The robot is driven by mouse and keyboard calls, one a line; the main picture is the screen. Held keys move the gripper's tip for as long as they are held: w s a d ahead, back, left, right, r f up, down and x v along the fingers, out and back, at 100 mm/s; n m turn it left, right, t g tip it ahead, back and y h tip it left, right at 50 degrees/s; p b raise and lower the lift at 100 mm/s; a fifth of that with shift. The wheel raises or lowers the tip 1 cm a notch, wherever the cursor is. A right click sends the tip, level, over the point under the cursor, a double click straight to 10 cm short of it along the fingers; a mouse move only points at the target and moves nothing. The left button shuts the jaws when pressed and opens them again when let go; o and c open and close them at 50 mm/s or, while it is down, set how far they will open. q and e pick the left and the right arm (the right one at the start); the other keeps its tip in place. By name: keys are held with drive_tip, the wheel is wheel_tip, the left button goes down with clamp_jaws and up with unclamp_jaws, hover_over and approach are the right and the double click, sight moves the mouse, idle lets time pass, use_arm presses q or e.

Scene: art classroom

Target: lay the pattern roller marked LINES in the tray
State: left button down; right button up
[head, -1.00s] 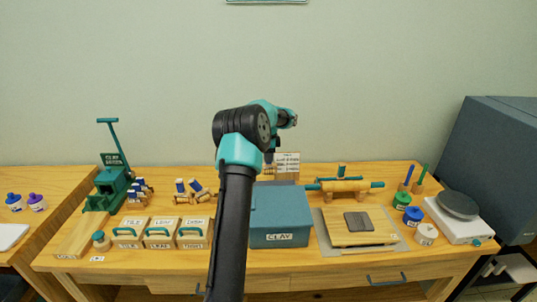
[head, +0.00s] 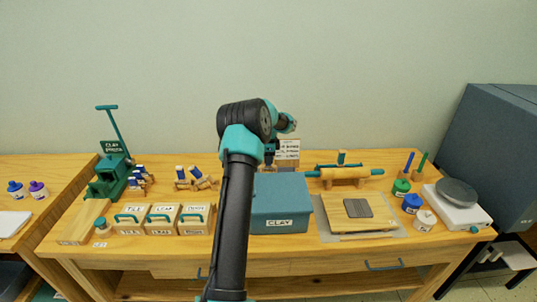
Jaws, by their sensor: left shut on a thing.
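My left gripper (head: 270,153) is mostly behind my own arm, pointing down above the back of the teal CLAY box (head: 280,207). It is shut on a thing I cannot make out. Small wooden rollers with blue ends stand at the back left: a pair (head: 196,179) left of my arm and a cluster (head: 139,179) beside the green press. Their markings are too small to read, so I cannot tell which one is LINES. I cannot tell for sure which thing is the tray. My right gripper is not in view.
Labelled wooden stamp blocks (head: 162,220) stand at the front left, right of a wooden board (head: 84,222) and the green clay press (head: 108,178). A rolling pin (head: 345,172), slab board (head: 347,212), paint pots (head: 412,203) and scale (head: 457,214) fill the right. A card (head: 288,149) stands behind the box.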

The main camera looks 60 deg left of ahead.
use_arm(q)
drive_tip(key=shift+f, duration=1.5)
drive_tip(key=shift+c, duration=2.1)
unclamp_jaws()
drive_tip(key=shift+r, duration=5)
